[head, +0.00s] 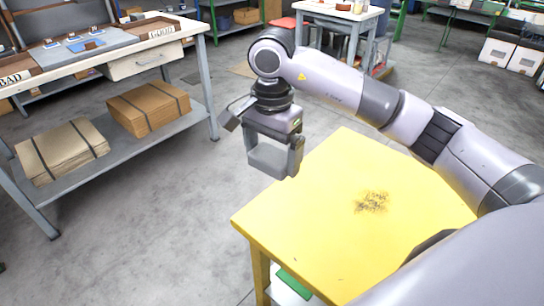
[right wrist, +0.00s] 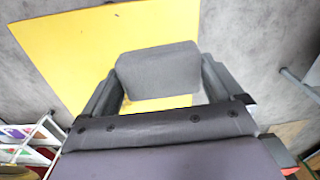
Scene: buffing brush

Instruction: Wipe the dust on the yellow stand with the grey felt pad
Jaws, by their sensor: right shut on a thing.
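The yellow stand (head: 320,220) fills the lower middle of the head view, and it also shows in the right wrist view (right wrist: 70,50). A patch of dark dust (head: 371,202) lies on its top, right of the middle. My right gripper (head: 273,160) is shut on the grey felt pad (head: 268,158), held above the floor by the stand's far left edge. In the right wrist view the pad (right wrist: 158,70) sits between the two fingers. The pad appears clear of the stand top. My left gripper is not in view.
A workbench (head: 110,58) with a lower shelf holding cardboard stacks (head: 148,107) stands at the left. A small white table (head: 340,12) stands at the back. A green item (head: 294,283) is under the stand. Grey floor between bench and stand is clear.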

